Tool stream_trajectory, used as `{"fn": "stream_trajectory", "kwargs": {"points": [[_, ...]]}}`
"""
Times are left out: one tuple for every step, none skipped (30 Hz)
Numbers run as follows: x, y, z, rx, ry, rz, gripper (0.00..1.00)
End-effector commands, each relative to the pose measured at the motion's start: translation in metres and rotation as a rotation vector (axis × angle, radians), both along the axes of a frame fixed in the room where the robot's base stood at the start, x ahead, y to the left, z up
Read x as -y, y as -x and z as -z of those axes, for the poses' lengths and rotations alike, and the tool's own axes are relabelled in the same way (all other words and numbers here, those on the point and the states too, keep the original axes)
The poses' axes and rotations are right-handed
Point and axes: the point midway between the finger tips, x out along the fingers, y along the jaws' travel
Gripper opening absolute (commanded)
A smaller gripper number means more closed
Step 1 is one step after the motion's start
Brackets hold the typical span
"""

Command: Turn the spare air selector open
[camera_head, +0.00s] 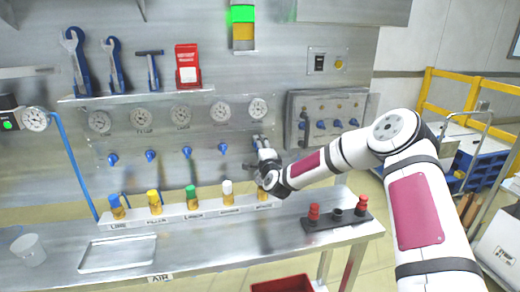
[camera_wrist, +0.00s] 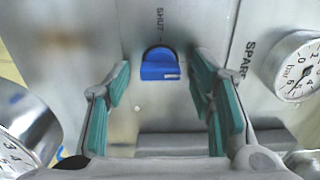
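The spare air selector (camera_wrist: 160,66) is a blue knob on the grey panel in the wrist view. The word SHUT is printed beside it, and SPARE is printed to its right. My gripper (camera_wrist: 160,82) is open, with one green-padded finger on each side of the knob. The knob appears between the fingertips, and I see no contact. In the head view my gripper (camera_head: 262,145) is at the right end of the row of blue knobs, below the rightmost gauge (camera_head: 257,108). It hides the knob there.
Other blue selectors, such as this one (camera_head: 222,148), line the panel to the left. Below stands a rack (camera_head: 170,217) of coloured-topped items. The bench holds a metal tray (camera_head: 118,253), a cup (camera_head: 29,250) and a dark block (camera_head: 338,222) with red knobs. A panel box (camera_head: 330,108) is on the right.

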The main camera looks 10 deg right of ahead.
Motion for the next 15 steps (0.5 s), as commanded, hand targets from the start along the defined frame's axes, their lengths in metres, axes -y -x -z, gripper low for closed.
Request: {"fn": "stream_trajectory", "kwargs": {"points": [[0.000, 0.000, 0.000, 0.000, 0.000, -0.001, 0.50], [0.000, 0.000, 0.000, 0.000, 0.000, -0.001, 0.50], [0.000, 0.001, 0.000, 0.000, 0.000, -0.001, 0.50], [-0.001, 0.002, 0.000, 0.000, 0.000, -0.001, 0.50], [-0.001, 0.003, 0.000, 0.000, 0.001, -0.001, 0.50], [-0.001, 0.006, 0.000, 0.000, 0.001, -0.001, 0.50], [-0.001, 0.008, 0.000, 0.000, 0.001, -0.001, 0.50], [-0.001, 0.012, 0.000, 0.000, 0.001, -0.002, 0.50], [-0.001, 0.017, 0.000, -0.001, 0.001, -0.003, 0.50], [-0.001, 0.022, 0.000, -0.001, 0.001, -0.002, 0.50], [-0.001, 0.027, 0.000, -0.002, 0.001, -0.002, 0.50], [0.000, 0.034, 0.000, -0.002, 0.001, -0.002, 0.50], [0.000, 0.040, 0.000, -0.002, 0.001, -0.002, 0.50], [0.000, 0.046, 0.000, -0.002, 0.001, -0.002, 0.50], [0.000, 0.054, 0.000, -0.002, 0.001, -0.002, 0.50]]}}
